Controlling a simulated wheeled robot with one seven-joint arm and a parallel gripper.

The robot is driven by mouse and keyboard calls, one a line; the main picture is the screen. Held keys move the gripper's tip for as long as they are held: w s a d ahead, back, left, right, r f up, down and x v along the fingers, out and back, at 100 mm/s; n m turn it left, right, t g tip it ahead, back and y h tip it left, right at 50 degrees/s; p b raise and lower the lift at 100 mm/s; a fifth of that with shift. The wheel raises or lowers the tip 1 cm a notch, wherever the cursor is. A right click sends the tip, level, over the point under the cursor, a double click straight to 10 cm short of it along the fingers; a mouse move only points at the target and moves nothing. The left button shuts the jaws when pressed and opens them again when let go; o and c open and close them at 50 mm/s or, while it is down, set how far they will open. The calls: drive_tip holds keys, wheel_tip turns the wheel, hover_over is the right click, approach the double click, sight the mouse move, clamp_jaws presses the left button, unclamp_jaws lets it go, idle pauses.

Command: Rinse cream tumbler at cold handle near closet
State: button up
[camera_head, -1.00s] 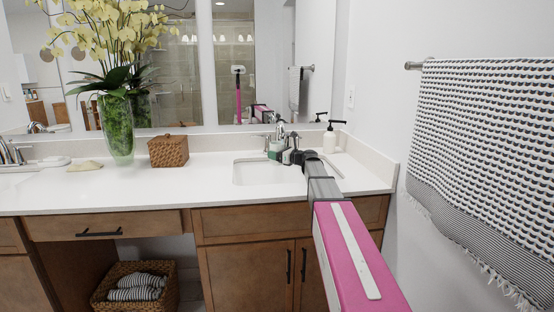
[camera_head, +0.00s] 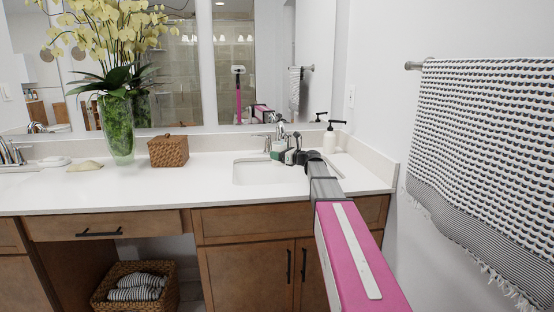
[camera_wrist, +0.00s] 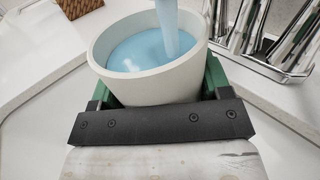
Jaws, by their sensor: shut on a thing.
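The cream tumbler (camera_wrist: 150,75) is held upright or nearly so in the wrist view, its open top facing the camera. Pale blue water (camera_wrist: 145,52) stands inside it, and a stream (camera_wrist: 168,22) falls into it from above. My gripper (camera_wrist: 158,88) is shut on it, with green fingers at its two sides. In the head view my gripper (camera_head: 279,154) is over the back of the right sink basin (camera_head: 255,180), by the chrome faucet (camera_head: 281,128). The tumbler shows there only as a small pale patch. My gripper partly hides the faucet, and I cannot tell the cold handle clearly.
A soap pump bottle (camera_head: 330,138) stands right of the faucet. A woven box (camera_head: 168,151) and a glass vase of orchids (camera_head: 117,125) stand to the left. A towel (camera_head: 480,140) hangs on the right wall. Shiny chrome pieces (camera_wrist: 290,45) are close right of the tumbler.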

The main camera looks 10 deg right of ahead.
drive_tip(key=s+a, duration=0.1)
drive_tip(key=s, duration=0.6)
drive_tip(key=shift+s+a, duration=0.25)
drive_tip(key=shift+a, duration=0.15)
idle(0.4)
idle(1.2)
drive_tip(key=s+a+r, duration=0.1)
drive_tip(key=s+r, duration=0.3)
drive_tip(key=s, duration=0.1)
idle(0.7)
drive_tip(key=shift+a, duration=0.1)
idle(0.4)
